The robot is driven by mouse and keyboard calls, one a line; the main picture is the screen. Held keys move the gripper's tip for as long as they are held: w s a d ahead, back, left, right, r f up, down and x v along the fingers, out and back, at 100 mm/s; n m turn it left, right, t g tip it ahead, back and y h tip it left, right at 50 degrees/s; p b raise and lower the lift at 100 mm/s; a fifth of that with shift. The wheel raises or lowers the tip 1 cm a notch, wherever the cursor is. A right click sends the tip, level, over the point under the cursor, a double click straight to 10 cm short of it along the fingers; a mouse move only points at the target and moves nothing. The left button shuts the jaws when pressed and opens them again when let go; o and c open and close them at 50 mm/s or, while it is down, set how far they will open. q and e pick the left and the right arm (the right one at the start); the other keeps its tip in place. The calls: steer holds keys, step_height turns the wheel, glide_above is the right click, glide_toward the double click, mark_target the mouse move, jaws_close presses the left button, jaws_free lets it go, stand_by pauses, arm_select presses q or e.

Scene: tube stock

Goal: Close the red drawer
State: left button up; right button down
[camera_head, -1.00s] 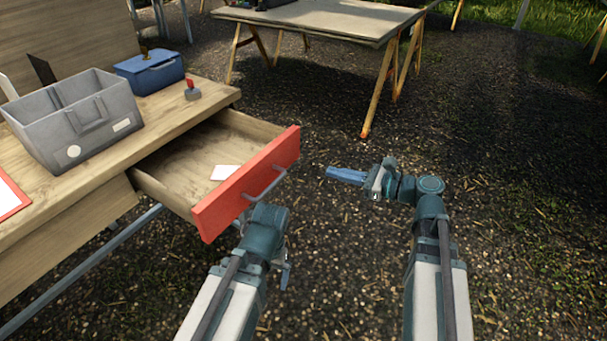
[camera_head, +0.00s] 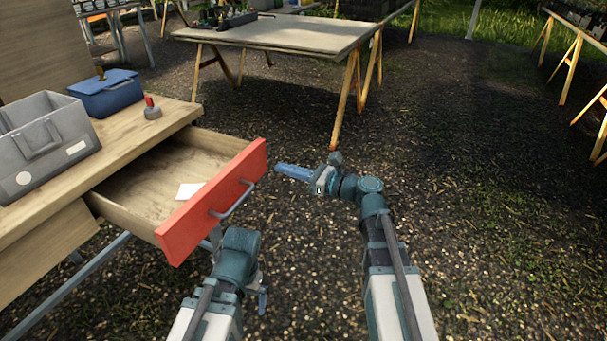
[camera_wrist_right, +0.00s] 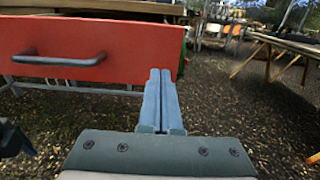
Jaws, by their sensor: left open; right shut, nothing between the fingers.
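The red drawer (camera_head: 185,226) is pulled well out of the wooden workbench, with its grey bar handle (camera_head: 232,203) on the front. A white card (camera_head: 189,190) lies inside it. My right gripper (camera_head: 279,168) is shut and empty, just to the right of the drawer front's far end, pointing left. In the right wrist view its closed fingers (camera_wrist_right: 160,74) overlap the right part of the red front (camera_wrist_right: 115,45); I cannot tell whether they touch it. My left gripper (camera_head: 262,296) is below and in front of the drawer, mostly hidden behind its own wrist; it is open.
On the workbench (camera_head: 140,137) stand a grey bin (camera_head: 60,146), a blue box (camera_head: 107,94) and a small red-topped object (camera_head: 152,110). A trestle table (camera_head: 275,33) stands behind. The gravel ground to the right is clear.

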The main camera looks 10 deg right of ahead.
mark_target(201, 152)
steer(key=shift+x, duration=2.35)
steer(key=x, duration=2.5)
arm_select(q)
steer(key=shift+d, duration=0.1)
arm_select(e)
steer(key=shift+w+a, duration=0.2)
steer(key=shift+w+a, duration=0.1)
steer(key=shift+s+d, duration=0.25)
arm_select(q)
steer(key=shift+d, duration=0.55)
arm_select(e)
steer(key=v, duration=1.4)
steer(key=shift+s, duration=0.1)
